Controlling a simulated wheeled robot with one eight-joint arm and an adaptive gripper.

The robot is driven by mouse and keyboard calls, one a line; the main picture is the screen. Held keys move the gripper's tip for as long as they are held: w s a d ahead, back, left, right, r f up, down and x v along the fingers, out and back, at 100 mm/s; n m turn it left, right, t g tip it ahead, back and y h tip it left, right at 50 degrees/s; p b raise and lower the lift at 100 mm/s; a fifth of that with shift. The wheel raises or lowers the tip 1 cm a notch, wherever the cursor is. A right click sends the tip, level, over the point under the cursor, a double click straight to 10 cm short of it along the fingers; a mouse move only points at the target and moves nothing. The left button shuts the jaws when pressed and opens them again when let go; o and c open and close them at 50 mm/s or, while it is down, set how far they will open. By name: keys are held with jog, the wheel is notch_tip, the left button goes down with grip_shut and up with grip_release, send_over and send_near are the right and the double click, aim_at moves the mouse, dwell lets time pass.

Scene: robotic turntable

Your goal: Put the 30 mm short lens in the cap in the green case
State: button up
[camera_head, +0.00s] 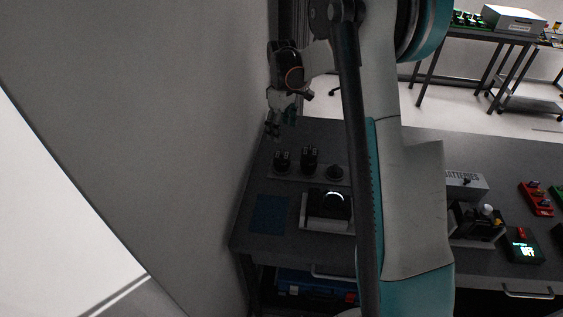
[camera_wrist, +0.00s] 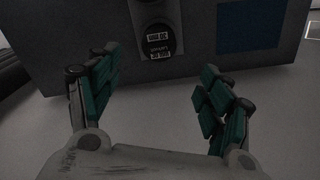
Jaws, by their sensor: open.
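My gripper (camera_head: 272,130) hangs at the far left end of the dark table, fingers pointing down. In the wrist view its two green-padded fingers (camera_wrist: 160,95) are spread wide with nothing between them. Ahead of them, apart from the fingers, a round dark lens (camera_wrist: 158,38) carries white labels reading 30 mm; it sits near the table edge. In the head view, two taller dark lenses (camera_head: 282,160) (camera_head: 309,157) and a lower dark round piece (camera_head: 335,172) stand in a row on a grey holder. I cannot tell which matches the labelled lens.
A blue mat (camera_head: 269,213) lies on the table, beside a light stand with a dark round device (camera_head: 328,205). A BATTERIES box (camera_head: 465,183), a camera-like device (camera_head: 475,222) and a box lit OFF (camera_head: 524,246) stand further right. A wall borders the left side.

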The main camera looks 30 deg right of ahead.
aim_at(282, 151)
notch_tip(282, 151, down, 13)
jog(key=b, duration=0.3)
jog(key=shift+w+f, duration=0.15)
jog(key=c, duration=1.4)
